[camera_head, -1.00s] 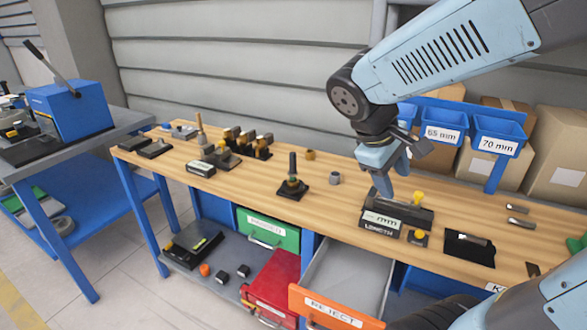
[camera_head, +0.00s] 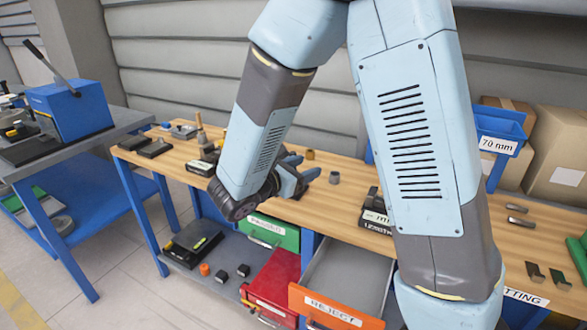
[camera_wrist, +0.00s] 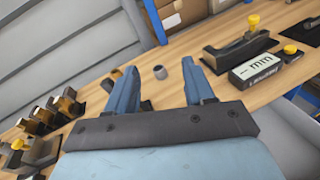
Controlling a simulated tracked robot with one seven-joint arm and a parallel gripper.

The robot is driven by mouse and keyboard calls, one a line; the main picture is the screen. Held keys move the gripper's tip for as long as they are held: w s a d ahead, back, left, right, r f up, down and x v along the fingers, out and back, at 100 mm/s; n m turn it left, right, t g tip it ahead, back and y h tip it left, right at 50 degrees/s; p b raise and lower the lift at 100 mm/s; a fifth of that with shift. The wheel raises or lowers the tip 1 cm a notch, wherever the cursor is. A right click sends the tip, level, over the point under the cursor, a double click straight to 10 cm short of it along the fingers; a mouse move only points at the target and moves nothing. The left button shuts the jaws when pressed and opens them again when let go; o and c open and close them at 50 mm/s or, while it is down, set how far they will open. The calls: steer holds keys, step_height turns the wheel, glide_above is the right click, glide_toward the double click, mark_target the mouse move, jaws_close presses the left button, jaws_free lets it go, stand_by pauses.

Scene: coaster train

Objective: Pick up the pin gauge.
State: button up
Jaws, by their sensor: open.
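My gripper (camera_head: 302,172) is open and empty, low over the middle of the workbench. In the wrist view its two blue fingers (camera_wrist: 160,68) stand wide apart. The dark-handled pin gauge on its square black stand is hidden behind my arm and gripper in the head view. In the wrist view a dark piece (camera_wrist: 107,84) shows just left of the left finger, and a black edge shows between the fingers near the palm. I cannot tell for sure which part of the gauge or stand these are.
A grey metal ring (camera_head: 334,177) and a brass ring (camera_head: 310,155) stand close by on the wooden bench. Blocks with brass parts (camera_wrist: 48,115) stand to the left in the wrist view. The length gauge with its mm display (camera_wrist: 255,65) stands to the right. An open reject drawer (camera_head: 335,308) juts out in front.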

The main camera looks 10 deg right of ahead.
steer(key=w+a+f+n+t+y, duration=0.1)
steer(key=a+f+n+t+y, duration=0.3)
steer(key=a, duration=0.4)
steer(key=shift+n+h, duration=0.6)
steer(key=shift+h, duration=0.1)
steer(key=shift+w+a+x, duration=0.1)
steer(key=shift+a+x, duration=0.1)
steer(key=shift+x, duration=2.1)
steer(key=shift+w+a+x, duration=0.15)
steer(key=shift+x, duration=2.15)
steer(key=shift+w+a+x, duration=0.1)
steer(key=shift+a+x, duration=0.1)
steer(key=shift+x, duration=2.1)
steer(key=shift+c, duration=0.3)
jaws_close()
